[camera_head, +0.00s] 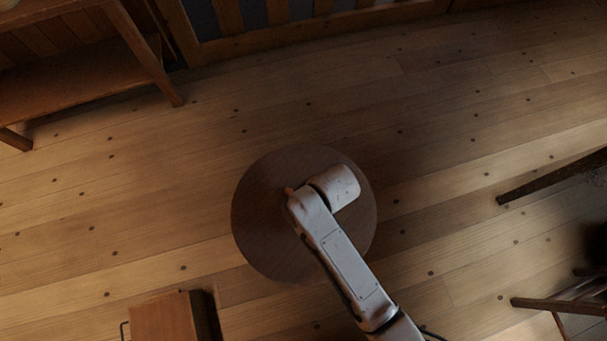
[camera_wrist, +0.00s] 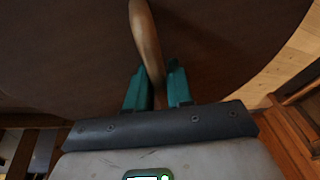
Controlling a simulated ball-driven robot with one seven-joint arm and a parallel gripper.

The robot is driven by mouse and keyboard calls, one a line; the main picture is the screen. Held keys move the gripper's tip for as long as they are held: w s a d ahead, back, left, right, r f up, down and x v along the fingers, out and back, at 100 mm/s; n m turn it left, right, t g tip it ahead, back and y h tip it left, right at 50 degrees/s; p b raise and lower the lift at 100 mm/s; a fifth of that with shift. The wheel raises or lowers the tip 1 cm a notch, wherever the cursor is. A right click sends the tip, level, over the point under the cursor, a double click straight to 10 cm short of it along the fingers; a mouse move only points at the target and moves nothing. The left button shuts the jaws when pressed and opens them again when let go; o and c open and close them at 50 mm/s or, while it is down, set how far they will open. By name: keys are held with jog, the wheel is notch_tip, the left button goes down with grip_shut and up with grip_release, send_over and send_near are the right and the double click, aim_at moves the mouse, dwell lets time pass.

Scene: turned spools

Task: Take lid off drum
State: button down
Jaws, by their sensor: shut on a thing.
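The lid (camera_head: 262,238) is a round dark brown wooden disc in the middle of the head view, seen from above. Its underside and the drum below it are hidden, so I cannot tell whether the lid rests on the drum or is raised. In the wrist view the lid (camera_wrist: 60,50) fills most of the upper picture. A curved lighter brown handle (camera_wrist: 146,40) rises from it. My gripper (camera_wrist: 157,75) has its teal fingers shut on this handle, one on each side. In the head view my arm hides the gripper and most of the handle.
A wooden bench (camera_head: 75,88) stands at the upper left. A brown wooden box-like piece (camera_head: 163,317) is at the bottom left, near the lid. Dark wooden legs (camera_head: 550,176) show at the right. The plank floor (camera_head: 450,110) is clear beyond and right of the lid.

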notch_tip(320, 180, up, 3)
jog(key=shift+r+p, duration=0.1)
jog(key=shift+p, duration=0.2)
jog(key=s+d+r+p, duration=0.1)
jog(key=s+r+p, duration=0.2)
jog(key=s+r, duration=0.7)
jog(key=s, duration=0.4)
jog(key=shift+w+d+r+p, duration=0.1)
jog(key=shift+r+p, duration=1.1)
jog(key=shift+p, duration=0.6)
jog(key=shift+f, duration=0.1)
